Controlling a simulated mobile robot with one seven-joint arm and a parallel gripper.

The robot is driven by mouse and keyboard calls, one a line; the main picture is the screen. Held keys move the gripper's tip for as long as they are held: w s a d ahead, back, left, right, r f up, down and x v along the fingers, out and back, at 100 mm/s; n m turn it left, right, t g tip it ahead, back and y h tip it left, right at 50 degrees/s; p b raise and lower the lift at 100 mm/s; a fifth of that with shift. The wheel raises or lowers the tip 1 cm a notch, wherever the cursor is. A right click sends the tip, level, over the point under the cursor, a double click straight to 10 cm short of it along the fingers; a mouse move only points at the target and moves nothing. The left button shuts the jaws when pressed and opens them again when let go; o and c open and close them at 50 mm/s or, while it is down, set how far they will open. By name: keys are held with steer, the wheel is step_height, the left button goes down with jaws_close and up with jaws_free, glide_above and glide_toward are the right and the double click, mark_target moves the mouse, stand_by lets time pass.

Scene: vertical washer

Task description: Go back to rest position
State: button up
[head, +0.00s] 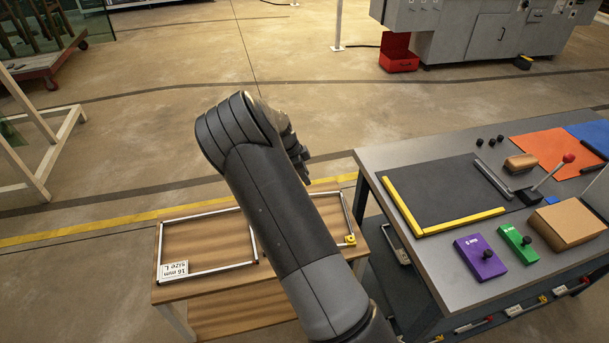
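My gripper (304,173) shows only in part, behind the bent dark grey arm that rises through the middle of the head view. Its fingertips are mostly hidden by the arm, so I cannot tell whether it is open or shut, or whether it holds anything. It appears over the gap between the low wooden table and the grey workbench, in the upper middle of the picture.
The wooden table (205,285) carries metal frames and a "16 mm size L" label (174,269). The grey workbench (440,255) at right holds a purple block (480,257), a green block (517,243) and a cardboard box (566,223). Open floor lies beyond.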

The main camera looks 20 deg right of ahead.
steer(key=s+a+r+n+t+y, duration=0.15)
steer(key=s+r+n, duration=0.25)
steer(key=s+r, duration=0.55)
steer(key=s+a+r+n+t+y, duration=0.1)
steer(key=s+r+n+y, duration=0.35)
steer(key=r, duration=0.75)
steer(key=s+a+r+n+t, duration=0.1)
steer(key=s+r+n, duration=0.1)
steer(key=s, duration=0.6)
steer(key=s+a+r+n+t+h, duration=0.1)
steer(key=s+r+n, duration=0.1)
steer(key=s+n, duration=0.3)
steer(key=s+r+n+t, duration=0.2)
steer(key=s+r+n, duration=0.1)
steer(key=s, duration=0.8)
steer(key=shift+s+a+n, duration=0.2)
steer(key=shift+a+n, duration=0.2)
steer(key=shift+n, duration=0.15)
